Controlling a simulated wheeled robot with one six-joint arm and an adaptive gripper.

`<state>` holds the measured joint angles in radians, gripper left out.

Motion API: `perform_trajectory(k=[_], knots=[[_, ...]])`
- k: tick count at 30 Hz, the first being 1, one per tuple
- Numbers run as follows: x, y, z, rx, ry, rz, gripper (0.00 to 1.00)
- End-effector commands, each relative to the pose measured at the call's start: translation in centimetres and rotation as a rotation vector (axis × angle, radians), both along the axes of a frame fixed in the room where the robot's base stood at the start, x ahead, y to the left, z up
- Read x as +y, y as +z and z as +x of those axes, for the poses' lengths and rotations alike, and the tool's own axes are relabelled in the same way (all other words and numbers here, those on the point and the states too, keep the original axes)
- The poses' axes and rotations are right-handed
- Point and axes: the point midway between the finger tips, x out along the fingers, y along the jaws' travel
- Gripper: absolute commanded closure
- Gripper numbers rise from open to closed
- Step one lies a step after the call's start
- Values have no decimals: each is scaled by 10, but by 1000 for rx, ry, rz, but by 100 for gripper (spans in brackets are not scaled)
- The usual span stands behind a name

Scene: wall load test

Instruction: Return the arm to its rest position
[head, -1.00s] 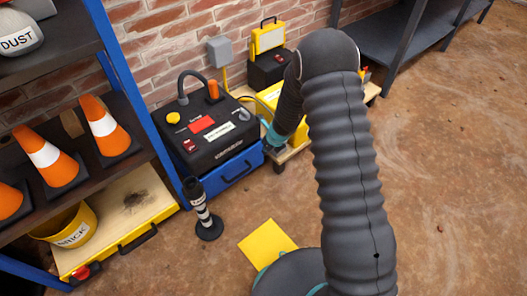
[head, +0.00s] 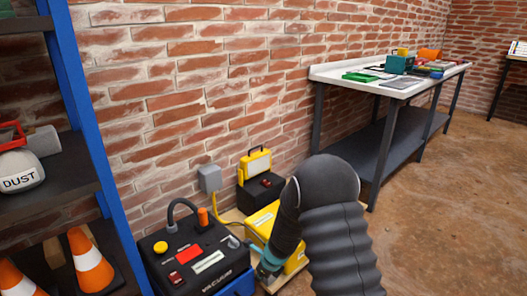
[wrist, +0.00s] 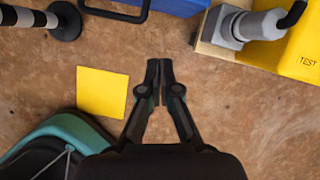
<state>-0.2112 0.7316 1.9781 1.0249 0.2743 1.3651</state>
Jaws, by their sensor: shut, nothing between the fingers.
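My arm, in a dark ribbed sleeve, rises at the lower middle of the head view and bends over at its top. Its far end reaches down past the yellow case (head: 262,222), where a teal part of my wrist shows; the fingers are hard to make out there. In the wrist view my gripper (wrist: 160,70) points at bare brown floor, its two dark fingers together with nothing between them. A yellow square (wrist: 101,93) lies on the floor to the left of the fingers, apart from them.
A black vacuum unit (head: 190,258) stands left of my wrist. A blue-framed shelf (head: 85,130) with cones is at the left. A workbench (head: 400,82) stands along the brick wall (head: 230,90). In the wrist view a black-and-white post (wrist: 66,20) is top left. Floor at right is clear.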

Motion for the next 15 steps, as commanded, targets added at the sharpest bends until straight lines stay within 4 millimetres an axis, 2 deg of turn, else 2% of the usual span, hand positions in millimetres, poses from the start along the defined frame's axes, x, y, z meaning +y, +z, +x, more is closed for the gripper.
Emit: perform_trajectory(k=[4,7,11,15], knots=[[3,-8,-33,13,310,-30,100],[4,-2,-55,7,522,-41,100],[0,25,-81,-32,808,-54,100],[-10,63,-106,-91,1093,-72,100]])
